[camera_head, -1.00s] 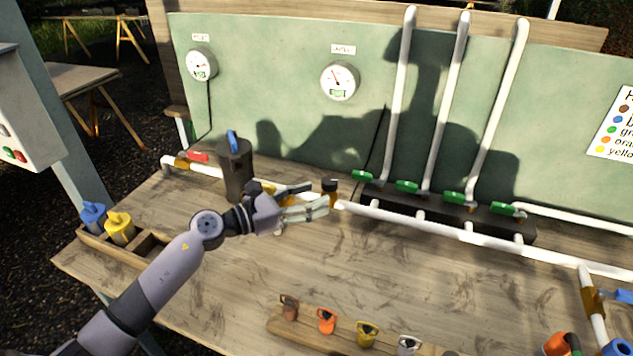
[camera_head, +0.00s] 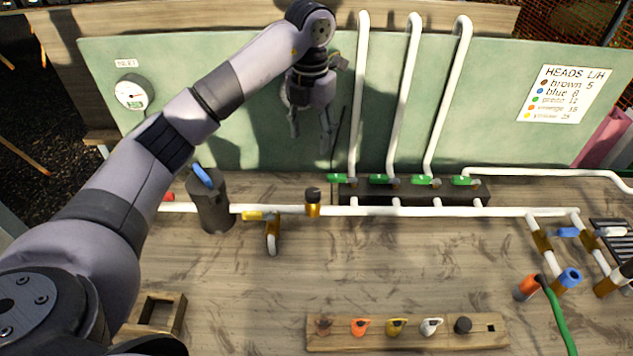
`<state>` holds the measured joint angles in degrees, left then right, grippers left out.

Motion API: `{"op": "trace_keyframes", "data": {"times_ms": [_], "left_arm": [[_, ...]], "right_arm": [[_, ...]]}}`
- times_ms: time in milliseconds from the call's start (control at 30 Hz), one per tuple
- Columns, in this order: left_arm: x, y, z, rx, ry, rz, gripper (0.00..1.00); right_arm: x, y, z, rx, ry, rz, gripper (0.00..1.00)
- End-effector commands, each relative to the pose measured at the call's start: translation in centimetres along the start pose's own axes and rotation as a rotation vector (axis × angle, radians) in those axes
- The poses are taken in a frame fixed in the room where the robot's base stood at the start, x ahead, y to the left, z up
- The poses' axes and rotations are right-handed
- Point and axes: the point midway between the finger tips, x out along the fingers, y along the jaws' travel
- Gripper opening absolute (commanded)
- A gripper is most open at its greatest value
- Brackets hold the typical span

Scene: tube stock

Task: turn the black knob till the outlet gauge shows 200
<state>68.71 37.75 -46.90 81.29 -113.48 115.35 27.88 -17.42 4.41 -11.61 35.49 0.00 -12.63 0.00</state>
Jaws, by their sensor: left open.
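The black knob (camera_head: 313,194) sits on top of a brass fitting on the white pipe (camera_head: 400,211), near the middle of the bench. My left gripper (camera_head: 312,142) hangs above and just behind the knob in the picture, fingers pointing down, apart and empty. It is not touching the knob. The outlet gauge cannot be seen; my left arm and gripper cover part of the green panel (camera_head: 230,130). The inlet gauge (camera_head: 133,92) shows at the panel's left, its reading too small to tell. My right gripper is out of view.
A dark cylinder with a blue handle (camera_head: 209,203) and a yellow-handled valve (camera_head: 258,216) stand left of the knob. Green valves (camera_head: 424,180) and tall white pipes (camera_head: 400,100) stand behind right. A wooden rack (camera_head: 390,340) lies in front.

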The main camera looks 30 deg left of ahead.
Motion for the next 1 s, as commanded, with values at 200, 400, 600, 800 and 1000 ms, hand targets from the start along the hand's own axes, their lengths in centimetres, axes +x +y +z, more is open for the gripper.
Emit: {"op": "trace_keyframes", "data": {"times_ms": [200, 400, 600, 800, 1000], "left_arm": [[3.8, -0.2, -0.2, 0.004, 0.007, -0.006, 0.54], [7.8, -0.2, -0.2, 0.005, 0.007, -0.006, 0.54], [12.1, -0.3, -0.2, 0.005, 0.007, -0.007, 0.54], [15.4, -0.3, -0.1, 0.005, 0.003, -0.008, 0.54], [16.9, -0.2, -0.1, 0.006, 0.001, -0.006, 0.54]], "right_arm": [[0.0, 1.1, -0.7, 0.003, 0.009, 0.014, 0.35], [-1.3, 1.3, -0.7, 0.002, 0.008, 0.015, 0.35], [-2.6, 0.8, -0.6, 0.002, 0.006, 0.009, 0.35], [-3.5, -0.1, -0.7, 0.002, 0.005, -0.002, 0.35], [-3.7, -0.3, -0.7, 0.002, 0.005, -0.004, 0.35]]}}
